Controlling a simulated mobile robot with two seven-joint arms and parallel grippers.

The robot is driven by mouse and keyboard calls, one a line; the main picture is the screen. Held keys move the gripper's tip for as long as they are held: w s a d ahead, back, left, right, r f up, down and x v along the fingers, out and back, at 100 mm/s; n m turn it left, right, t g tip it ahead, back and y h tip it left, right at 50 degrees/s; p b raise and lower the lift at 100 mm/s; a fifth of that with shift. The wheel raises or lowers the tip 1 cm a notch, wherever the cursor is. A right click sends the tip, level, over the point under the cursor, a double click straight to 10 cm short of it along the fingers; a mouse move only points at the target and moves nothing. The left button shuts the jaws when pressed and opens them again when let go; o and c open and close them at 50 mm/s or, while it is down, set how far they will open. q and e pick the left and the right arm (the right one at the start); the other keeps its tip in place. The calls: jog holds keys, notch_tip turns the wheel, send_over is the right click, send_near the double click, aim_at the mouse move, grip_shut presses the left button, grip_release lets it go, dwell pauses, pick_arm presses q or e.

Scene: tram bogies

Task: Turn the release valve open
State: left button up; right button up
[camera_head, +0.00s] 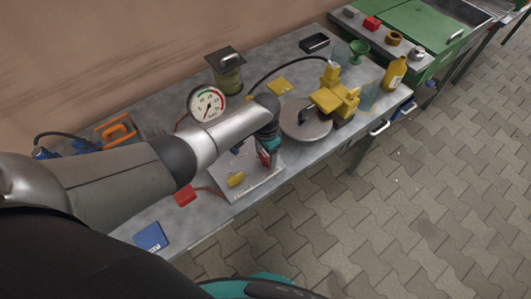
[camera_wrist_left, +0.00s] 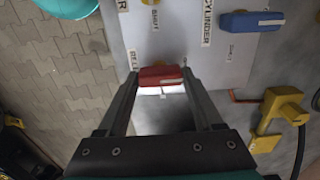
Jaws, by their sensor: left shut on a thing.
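The grey valve panel (camera_head: 258,188) stands tilted on the bench, and its face fills the upper middle of the left wrist view (camera_wrist_left: 190,60). The red valve handle (camera_wrist_left: 160,75) lies crosswise between the fingertips of my left gripper (camera_wrist_left: 160,82), which is shut on it. A label beside it is partly hidden by a finger. The blue handle (camera_wrist_left: 251,21) and a yellow handle (camera_wrist_left: 157,16) sit farther up the panel, apart from the gripper. In the head view my left gripper (camera_head: 268,158) is at the panel's right side, partly hidden by its own wrist. My right gripper is not seen.
A pressure gauge (camera_head: 206,103) stands behind my forearm. A round grey disc (camera_head: 305,120) and a yellow pump-like device (camera_head: 336,97) with a black hose stand right of the panel. A blue box (camera_head: 151,237) lies at the front left. Paved floor is free at right.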

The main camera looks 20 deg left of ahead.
aim_at(265, 157)
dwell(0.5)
pick_arm(q)
jog(key=o, duration=1.4)
jog(key=shift+c, duration=0.2)
jog(key=shift+r, duration=0.1)
notch_tip(265, 157, up, 15)
jog(key=p, duration=0.4)
jog(key=shift+p, duration=0.4)
